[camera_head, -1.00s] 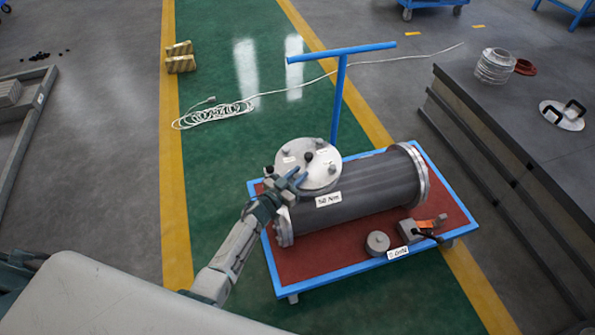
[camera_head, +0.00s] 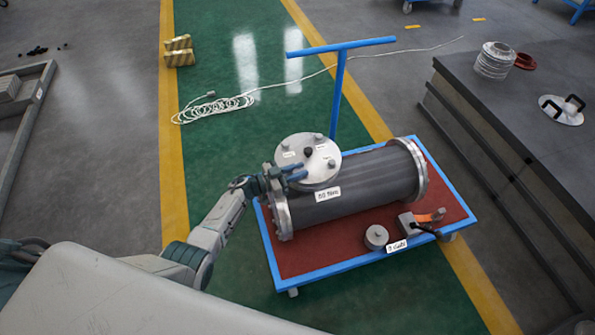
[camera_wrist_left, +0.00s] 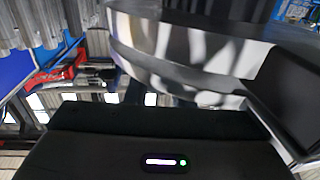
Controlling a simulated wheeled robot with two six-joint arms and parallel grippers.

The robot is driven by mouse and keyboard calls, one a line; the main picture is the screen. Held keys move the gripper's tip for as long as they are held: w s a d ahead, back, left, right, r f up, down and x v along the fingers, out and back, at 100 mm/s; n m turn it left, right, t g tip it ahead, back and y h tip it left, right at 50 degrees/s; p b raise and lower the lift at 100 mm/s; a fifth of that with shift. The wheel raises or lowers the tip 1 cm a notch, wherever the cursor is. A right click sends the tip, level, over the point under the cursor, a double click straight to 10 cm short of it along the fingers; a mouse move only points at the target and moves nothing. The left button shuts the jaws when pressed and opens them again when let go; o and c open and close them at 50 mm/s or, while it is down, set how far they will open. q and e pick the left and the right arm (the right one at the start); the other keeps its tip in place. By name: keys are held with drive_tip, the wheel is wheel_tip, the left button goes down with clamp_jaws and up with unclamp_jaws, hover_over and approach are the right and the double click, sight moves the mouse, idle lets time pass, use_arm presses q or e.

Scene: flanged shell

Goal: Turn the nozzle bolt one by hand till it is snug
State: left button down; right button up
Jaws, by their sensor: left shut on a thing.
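The grey shell (camera_head: 355,188) lies on its side on a blue-framed cart. Its round nozzle cover (camera_head: 319,170) faces up, with a black knob (camera_head: 308,152) at the middle. Bolt heads show at the cover's back (camera_head: 318,137), left (camera_head: 285,145) and right (camera_head: 332,163). My left gripper (camera_head: 298,171) is at the cover's near-left edge, its blue fingers shut on what I take to be nozzle bolt one, which they hide. In the left wrist view, the shiny curved flange rim (camera_wrist_left: 185,45) is close to the gripper. My right gripper is not in view.
The cart (camera_head: 340,268) also carries a round grey weight (camera_head: 376,237) and a grey tool with an orange part (camera_head: 412,222). Its blue handle (camera_head: 340,85) rises behind the cover. A dark bench (camera_head: 520,110) stands to the right. A white cable (camera_head: 215,110) lies on the floor.

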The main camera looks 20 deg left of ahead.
use_arm(q)
drive_tip(key=shift+w+r, duration=0.1)
drive_tip(key=shift+r, duration=0.1)
drive_tip(key=c, duration=1.2)
unclamp_jaws()
drive_tip(key=shift+c, duration=0.2)
drive_tip(key=shift+f, duration=0.1)
drive_tip(key=shift+s+a, duration=0.25)
drive_tip(key=shift+s, duration=0.05)
drive_tip(key=v, duration=1)
